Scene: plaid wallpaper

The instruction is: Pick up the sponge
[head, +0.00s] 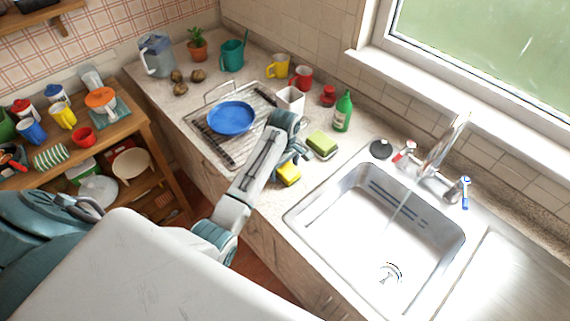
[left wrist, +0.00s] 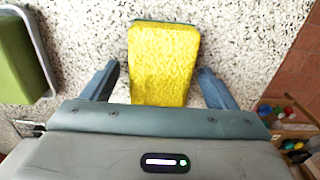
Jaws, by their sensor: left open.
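A yellow sponge (head: 288,174) lies on the speckled counter near its front edge, left of the sink. In the left wrist view the yellow sponge (left wrist: 164,50) shows large, with a thin dark green edge at its far end. My left gripper (head: 293,158) is over it, and part of the sponge is hidden by the gripper in the head view. In the left wrist view its fingers (left wrist: 158,75) are open, one on either side of the sponge, with a gap on each side. My right gripper is not in view.
A rack (head: 230,155) with a blue plate (head: 232,118) is to the left. The steel sink (head: 335,215) is to the right.

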